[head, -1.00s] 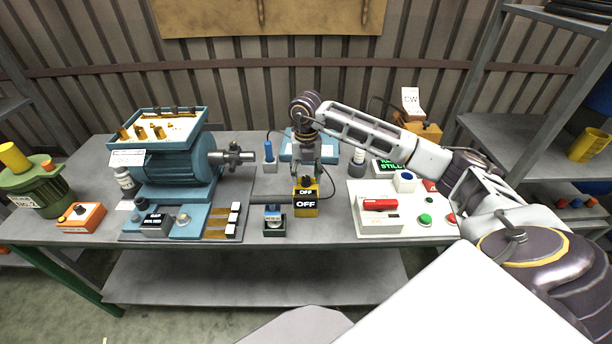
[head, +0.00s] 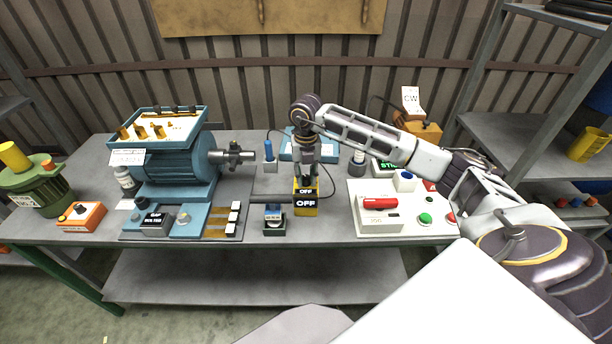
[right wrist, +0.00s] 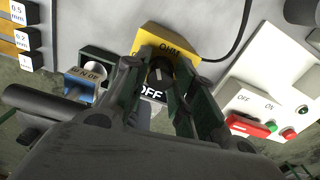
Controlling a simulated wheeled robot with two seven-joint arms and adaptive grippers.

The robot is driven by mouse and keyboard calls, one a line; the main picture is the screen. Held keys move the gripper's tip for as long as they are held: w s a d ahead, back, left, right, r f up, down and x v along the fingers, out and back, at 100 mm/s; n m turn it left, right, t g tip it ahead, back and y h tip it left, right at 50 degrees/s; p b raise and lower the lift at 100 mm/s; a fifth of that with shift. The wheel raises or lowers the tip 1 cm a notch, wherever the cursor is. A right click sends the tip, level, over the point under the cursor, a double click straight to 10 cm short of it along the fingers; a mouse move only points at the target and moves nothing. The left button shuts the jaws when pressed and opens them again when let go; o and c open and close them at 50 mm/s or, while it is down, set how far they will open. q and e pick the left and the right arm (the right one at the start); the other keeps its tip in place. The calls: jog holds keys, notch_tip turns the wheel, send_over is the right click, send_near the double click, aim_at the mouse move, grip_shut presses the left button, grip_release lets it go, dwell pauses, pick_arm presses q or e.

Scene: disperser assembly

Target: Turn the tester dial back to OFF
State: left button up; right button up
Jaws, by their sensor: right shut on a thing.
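The tester is a small yellow box (head: 306,209) with a black OFF label on its front, near the middle of the bench's front edge. In the right wrist view the tester (right wrist: 183,40) shows OHM lettering on top and an OFF label below its black dial (right wrist: 160,70). My right gripper (head: 305,184) points down over the tester. In the right wrist view the two fingers of the right gripper (right wrist: 162,82) stand on either side of the dial, shut on it. The fingers partly hide the tester's top. My left gripper is not in view.
A small blue-topped device (head: 274,217) stands close left of the tester. A white panel (head: 405,222) with a red lever and buttons lies to the right. A blue motor (head: 178,165) stands at the left. A cable runs behind the tester.

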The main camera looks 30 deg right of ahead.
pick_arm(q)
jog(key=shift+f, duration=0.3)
pick_arm(e)
jog(key=shift+n, duration=0.4)
jog(key=shift+b, duration=0.4)
jog(key=shift+n+b, duration=0.3)
jog(key=shift+n, duration=0.5)
jog(key=n+b, duration=0.1)
jog(key=n, duration=0.1)
jog(key=shift+n, duration=0.3)
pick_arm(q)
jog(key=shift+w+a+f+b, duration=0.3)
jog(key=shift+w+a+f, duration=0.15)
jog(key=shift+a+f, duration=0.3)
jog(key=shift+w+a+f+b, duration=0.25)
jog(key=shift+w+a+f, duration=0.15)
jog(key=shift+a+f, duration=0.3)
pick_arm(e)
jog(key=shift+n, duration=1.1)
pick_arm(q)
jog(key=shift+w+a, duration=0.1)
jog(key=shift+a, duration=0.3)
